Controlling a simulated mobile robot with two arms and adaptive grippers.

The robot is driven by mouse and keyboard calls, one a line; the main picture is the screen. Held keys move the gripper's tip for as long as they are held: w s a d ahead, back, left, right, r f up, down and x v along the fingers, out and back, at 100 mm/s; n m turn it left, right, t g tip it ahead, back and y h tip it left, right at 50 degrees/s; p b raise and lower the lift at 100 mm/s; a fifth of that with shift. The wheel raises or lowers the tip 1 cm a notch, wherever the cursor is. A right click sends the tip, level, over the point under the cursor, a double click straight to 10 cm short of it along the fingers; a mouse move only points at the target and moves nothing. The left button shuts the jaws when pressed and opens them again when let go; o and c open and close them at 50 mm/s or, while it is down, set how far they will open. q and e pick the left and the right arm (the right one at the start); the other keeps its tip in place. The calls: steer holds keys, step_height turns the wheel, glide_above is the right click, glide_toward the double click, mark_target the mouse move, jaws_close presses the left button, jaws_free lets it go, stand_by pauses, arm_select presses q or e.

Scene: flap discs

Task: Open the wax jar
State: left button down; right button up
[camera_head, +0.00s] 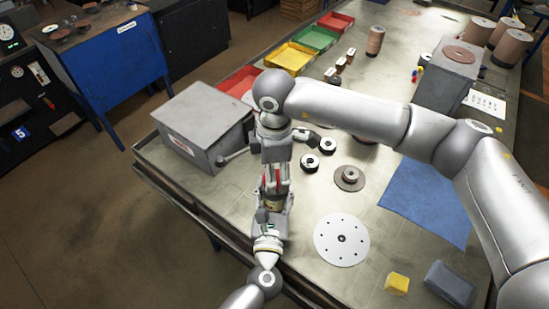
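A small amber-brown jar (274,200), which looks like the wax jar, is mostly hidden between my two grippers near the table's front edge. My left gripper (271,213) comes up from below and its fingers close around the jar's lower part. My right gripper (274,186) points down from above, with its fingers over the jar's top; red shows between them. The lid is hidden, and I cannot tell whether the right fingers grip it or are just around it.
A grey metal box (203,122) stands at the left. Black rings (310,162), a brown disc (349,178) and a white perforated disc (341,239) lie to the right. A blue cloth (428,200), yellow block (397,283) and grey-blue box (450,283) lie farther right. Coloured bins (290,58) stand behind.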

steer(key=shift+f, duration=0.85)
